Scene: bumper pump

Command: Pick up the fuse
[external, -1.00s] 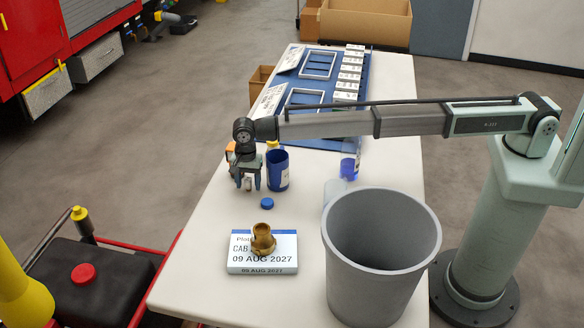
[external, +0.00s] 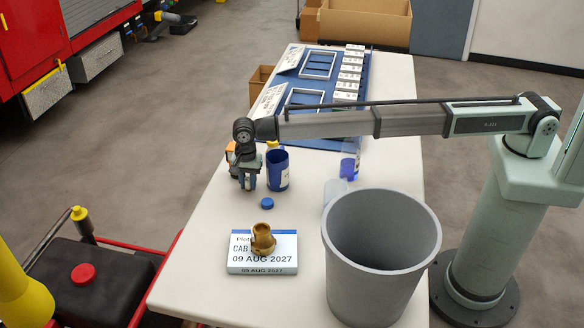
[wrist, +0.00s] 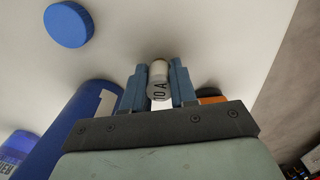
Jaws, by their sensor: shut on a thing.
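The fuse (wrist: 159,88) is a small pale cylinder with "10 A" printed on it. In the wrist view it stands between the two blue fingers of my gripper (wrist: 158,74), which touch it from both sides. In the external view my gripper (external: 248,187) points down at the left side of the white table, just left of an open blue container (external: 278,172). The fuse is mostly hidden by the fingers there. I cannot tell whether its lower end rests on the table.
A blue cap (external: 267,203) lies in front of the container. A brass fitting (external: 263,240) sits on a white date block (external: 262,263). A large grey bin (external: 381,260) stands at the right. A translucent blue item (external: 348,169) lies beyond it. An orange-topped object (wrist: 210,95) is close beside my gripper.

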